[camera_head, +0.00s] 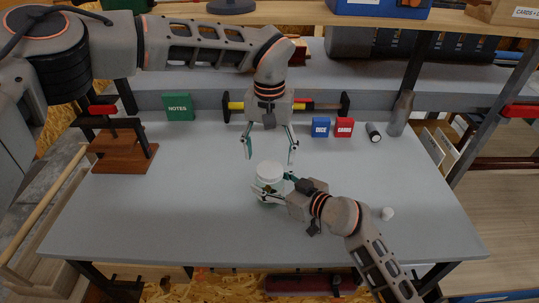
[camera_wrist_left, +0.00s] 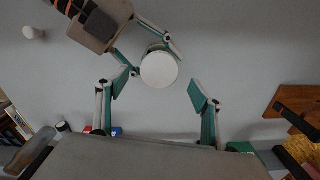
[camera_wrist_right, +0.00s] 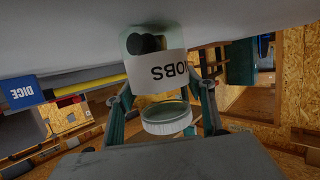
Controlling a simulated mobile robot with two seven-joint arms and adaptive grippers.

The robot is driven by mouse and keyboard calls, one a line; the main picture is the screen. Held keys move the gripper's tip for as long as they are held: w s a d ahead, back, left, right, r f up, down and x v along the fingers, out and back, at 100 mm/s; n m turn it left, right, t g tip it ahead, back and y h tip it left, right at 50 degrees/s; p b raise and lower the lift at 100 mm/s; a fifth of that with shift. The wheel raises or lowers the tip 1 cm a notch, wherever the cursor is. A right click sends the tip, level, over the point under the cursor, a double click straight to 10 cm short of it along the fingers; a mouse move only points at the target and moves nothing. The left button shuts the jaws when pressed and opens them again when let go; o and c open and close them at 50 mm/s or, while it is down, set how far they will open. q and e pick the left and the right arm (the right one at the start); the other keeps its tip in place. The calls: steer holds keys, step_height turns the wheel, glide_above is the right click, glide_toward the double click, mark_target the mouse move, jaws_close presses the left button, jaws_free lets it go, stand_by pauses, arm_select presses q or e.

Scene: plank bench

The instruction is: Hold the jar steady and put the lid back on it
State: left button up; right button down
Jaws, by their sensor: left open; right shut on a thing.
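The clear jar (camera_wrist_right: 150,44) stands on the bench with a white label ending in "OBS". The white lid (camera_head: 269,171) sits at the jar's mouth. It shows as a round disc in the left wrist view (camera_wrist_left: 158,69) and with a ribbed edge in the right wrist view (camera_wrist_right: 167,118). I cannot tell if it is fully seated. My right gripper (camera_head: 270,188) is shut around the jar's side, below the lid. My left gripper (camera_head: 270,158) is open and empty, its fingers spread above and behind the lid, apart from it.
A blue box (camera_head: 320,127), a red box (camera_head: 344,127), a dark cylinder (camera_head: 373,132) and a grey bottle (camera_head: 400,114) stand at the back right. A green notes box (camera_head: 178,107) and a wooden stand (camera_head: 122,150) are left. A small white object (camera_head: 387,213) lies right. The front left is clear.

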arm_select(q)
steer(key=shift+c, duration=0.4)
steer(key=n, duration=0.3)
steer(key=shift+r+n, duration=0.15)
steer(key=shift+n, duration=0.25)
steer(key=n, duration=0.5)
steer(key=shift+r, duration=0.2)
steer(key=n, duration=0.5)
steer(key=shift+w+r+n, duration=0.1)
steer(key=shift+r+n, duration=0.15)
steer(key=shift+n, duration=0.05)
steer(key=n, duration=0.5)
steer(key=shift+r, duration=0.2)
steer(key=n, duration=0.5)
steer(key=shift+w+r+n, duration=0.1)
steer(key=shift+r+n, duration=0.15)
steer(key=shift+n, duration=0.15)
steer(key=n, duration=0.3)
steer(key=shift+d+r+n, duration=0.1)
steer(key=shift+r+n, duration=0.05)
steer(key=shift+n, duration=0.15)
steer(key=n, duration=0.5)
steer(key=shift+r, duration=0.2)
steer(key=n, duration=0.4)
steer(key=shift+w+r+n, duration=0.1)
steer(key=shift+r+n, duration=0.1)
steer(key=shift+n, duration=0.1)
